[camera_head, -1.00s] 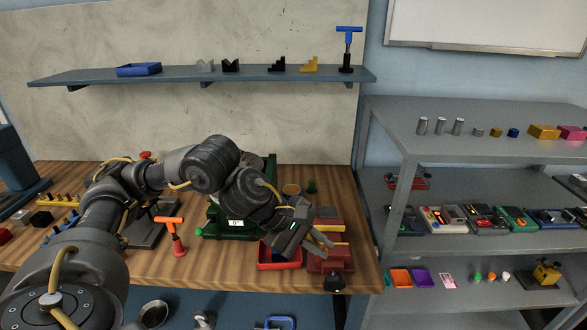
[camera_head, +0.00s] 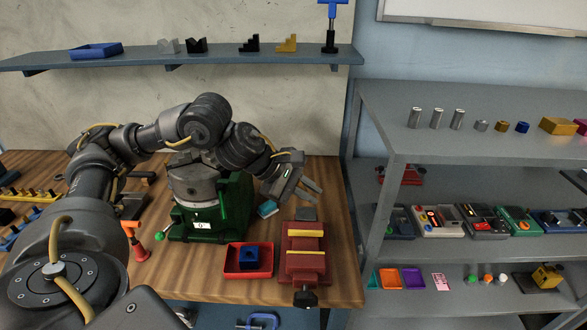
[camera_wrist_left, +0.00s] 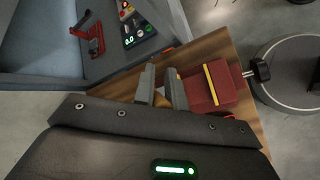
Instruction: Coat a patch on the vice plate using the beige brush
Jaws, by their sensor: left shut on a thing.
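The red vice (camera_head: 304,268) with two yellow jaw strips stands at the bench's right front, with a grey flat part (camera_head: 307,214) behind it. It also shows in the wrist view (camera_wrist_left: 205,92). My left gripper (camera_head: 312,191) is above the bench, behind the vice and apart from it. In the wrist view its grey fingers (camera_wrist_left: 163,88) are shut on a small tan thing between them, likely the beige brush, mostly hidden. I cannot make out its bristles. My right gripper is out of view.
A green machine (camera_head: 210,215) stands left of the vice, with a small teal thing (camera_head: 267,208) beside it. A red tray (camera_head: 235,272) holds a blue block (camera_head: 250,257). A grey shelf rack (camera_head: 372,125) stands close on the right. A wall shelf (camera_head: 215,57) is above.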

